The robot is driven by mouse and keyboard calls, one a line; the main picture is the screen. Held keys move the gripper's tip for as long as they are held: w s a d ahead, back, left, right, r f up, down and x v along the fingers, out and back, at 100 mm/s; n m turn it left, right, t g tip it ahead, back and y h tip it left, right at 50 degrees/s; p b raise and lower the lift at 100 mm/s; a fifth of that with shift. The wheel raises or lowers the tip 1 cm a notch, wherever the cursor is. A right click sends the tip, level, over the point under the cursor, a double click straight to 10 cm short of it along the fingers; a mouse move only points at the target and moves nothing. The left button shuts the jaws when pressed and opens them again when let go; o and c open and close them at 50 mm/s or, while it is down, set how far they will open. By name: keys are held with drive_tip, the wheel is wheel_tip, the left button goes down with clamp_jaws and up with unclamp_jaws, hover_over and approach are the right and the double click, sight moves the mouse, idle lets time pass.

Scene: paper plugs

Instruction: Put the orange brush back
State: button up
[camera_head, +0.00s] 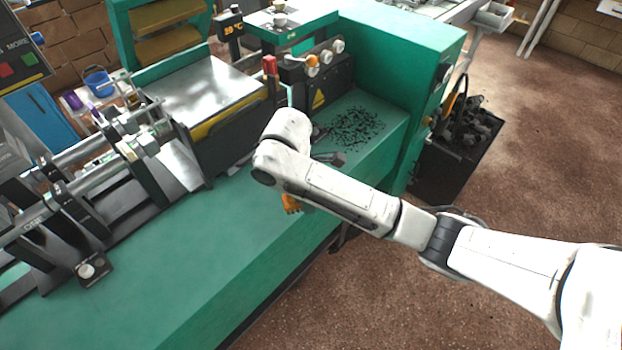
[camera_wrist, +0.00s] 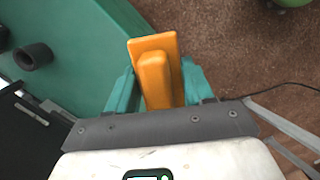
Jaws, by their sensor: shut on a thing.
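The orange brush (camera_wrist: 152,50) is between the two teal fingers of my gripper (camera_wrist: 158,88) in the wrist view. The gripper is shut on it. Its flat orange block and raised grip face the camera; the bristle side is hidden. In the head view, a small orange part of the brush (camera_head: 291,203) shows below my arm, near the front edge of the green machine bed (camera_head: 200,255). My arm hides most of the gripper there.
Small black plugs (camera_head: 357,128) lie scattered on the green surface behind my arm. A short dark cylinder (camera_wrist: 33,56) stands on the green surface in the wrist view. Metal rods and clamps (camera_head: 110,165) fill the left. The front green bed is mostly clear.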

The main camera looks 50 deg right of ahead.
drive_tip(key=s+d+r+n+t+b, duration=0.1)
drive_tip(key=s+d+r+n, duration=0.1)
drive_tip(key=d+n, duration=0.35)
drive_tip(key=s+d+r+n+t+b, duration=0.1)
drive_tip(key=d+r+n, duration=0.1)
drive_tip(key=d+n, duration=0.35)
drive_tip(key=w+f, duration=0.2)
drive_tip(key=w, duration=0.2)
drive_tip(key=w+d+f+b, duration=0.1)
drive_tip(key=w+f, duration=0.2)
drive_tip(key=w, duration=0.1)
drive_tip(key=w+f, duration=0.3)
drive_tip(key=w, duration=0.1)
drive_tip(key=shift+d+f+b, duration=0.2)
drive_tip(key=shift+d+b, duration=0.2)
drive_tip(key=shift+w+f, duration=0.55)
drive_tip(key=shift+f, duration=0.05)
drive_tip(key=shift+w+f, duration=0.1)
drive_tip(key=shift+f, duration=1.55)
drive_tip(key=shift+f, duration=0.1)
drive_tip(key=shift+f, duration=0.1)
drive_tip(key=o, duration=1)
